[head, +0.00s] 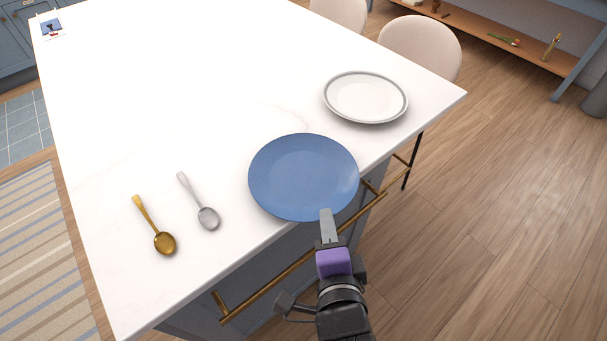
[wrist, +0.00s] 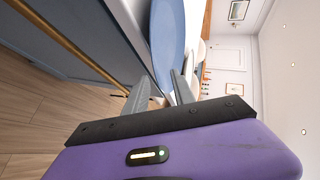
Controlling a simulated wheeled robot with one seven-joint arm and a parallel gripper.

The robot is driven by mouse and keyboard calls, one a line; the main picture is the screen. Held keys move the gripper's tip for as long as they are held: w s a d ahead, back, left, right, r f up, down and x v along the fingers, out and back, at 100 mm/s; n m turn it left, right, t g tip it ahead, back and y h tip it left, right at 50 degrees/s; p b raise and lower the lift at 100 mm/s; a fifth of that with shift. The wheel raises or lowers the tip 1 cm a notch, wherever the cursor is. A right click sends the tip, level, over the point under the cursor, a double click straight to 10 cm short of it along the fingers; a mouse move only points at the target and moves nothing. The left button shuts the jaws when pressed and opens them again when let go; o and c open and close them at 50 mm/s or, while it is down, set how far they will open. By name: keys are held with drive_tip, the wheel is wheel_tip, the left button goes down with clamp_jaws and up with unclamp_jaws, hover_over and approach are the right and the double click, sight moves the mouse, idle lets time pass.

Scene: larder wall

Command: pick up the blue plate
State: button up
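The blue plate (head: 303,175) lies at the near edge of the white counter (head: 200,100), and its near rim appears to reach past that edge. In the wrist view the plate (wrist: 166,30) shows nearly edge-on, just beyond the fingers. My gripper (head: 326,213) is at the plate's near rim, with a fingertip overlapping it in the head view. In the wrist view the two fingers of my gripper (wrist: 160,77) are apart, with a gap between the tips. I cannot tell whether the rim is between them or touching them.
A white plate with a grey rim (head: 366,97) lies to the right, behind the blue plate. A silver spoon (head: 207,216) and a gold spoon (head: 164,242) lie to the left. A brass rail (head: 285,275) runs along the counter's front, below the edge. The counter's far part is mostly clear.

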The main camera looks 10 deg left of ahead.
drive_tip(key=x, duration=0.3)
drive_tip(key=p+x, duration=0.1)
drive_tip(key=x, duration=0.1)
drive_tip(key=shift+w+d+f, duration=0.25)
drive_tip(key=shift+f, duration=0.25)
drive_tip(key=shift+c, duration=0.2)
clamp_jaws()
idle(0.7)
drive_tip(key=shift+r, duration=0.1)
